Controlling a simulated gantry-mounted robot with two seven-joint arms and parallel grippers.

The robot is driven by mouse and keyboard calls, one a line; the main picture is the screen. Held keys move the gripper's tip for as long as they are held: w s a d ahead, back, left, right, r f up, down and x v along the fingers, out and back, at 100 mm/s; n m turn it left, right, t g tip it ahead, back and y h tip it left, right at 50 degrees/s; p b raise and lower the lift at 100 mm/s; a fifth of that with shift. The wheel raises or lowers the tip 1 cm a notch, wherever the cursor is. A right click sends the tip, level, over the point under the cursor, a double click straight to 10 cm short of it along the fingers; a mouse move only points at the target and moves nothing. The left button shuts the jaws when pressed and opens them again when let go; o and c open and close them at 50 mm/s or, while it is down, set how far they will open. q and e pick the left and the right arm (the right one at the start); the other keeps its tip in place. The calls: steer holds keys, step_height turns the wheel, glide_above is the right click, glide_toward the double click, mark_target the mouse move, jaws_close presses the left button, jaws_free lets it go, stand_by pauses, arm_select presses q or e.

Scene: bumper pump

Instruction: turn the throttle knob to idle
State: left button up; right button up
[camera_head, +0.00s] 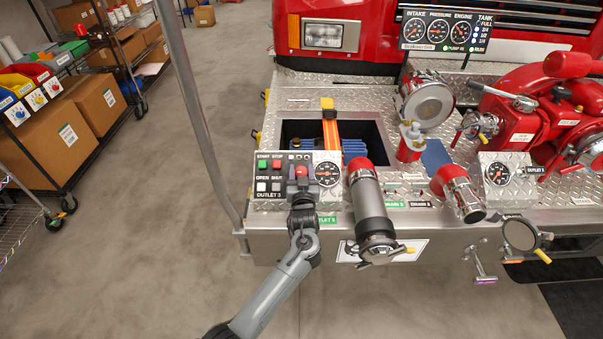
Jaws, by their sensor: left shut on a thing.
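The control panel (266,177) stands at the front left of the diamond-plate bumper, with START, STOP, OPEN and SHUT buttons, a round gauge and an OUTLET 3 label. The throttle knob appears to be the red knob (301,171) between the buttons and the gauge. My left gripper (301,182) comes up from below and is shut around this knob. Its dark fingers and wrist hide most of the knob and part of the panel, so I cannot tell which way the knob points. My right gripper is not in view.
A grey outlet pipe (370,208) with a red collar stands close right of my gripper. A second outlet (457,192) and gauge panel (498,174) lie farther right. A metal pole (196,110) rises at left. Floor in front is clear.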

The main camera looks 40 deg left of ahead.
arm_select(q)
steer(key=shift+w+d+f+n+g+y+b, duration=0.1)
steer(key=shift+f+n+g+y+b, duration=0.05)
steer(key=shift+n+g+y+b, duration=0.8)
steer(key=n+g+y+b, duration=0.1)
steer(key=n+g+b, duration=0.2)
steer(key=n+b, duration=0.1)
steer(key=n+g+y+b, duration=0.1)
steer(key=n+g+b, duration=0.3)
steer(key=b, duration=0.2)
steer(key=shift+n+g, duration=0.25)
steer(key=shift+n, duration=0.1)
steer(key=shift+n+g+b, duration=0.4)
steer(key=shift+b, duration=0.55)
steer(key=o, duration=0.7)
steer(key=shift+r, duration=0.2)
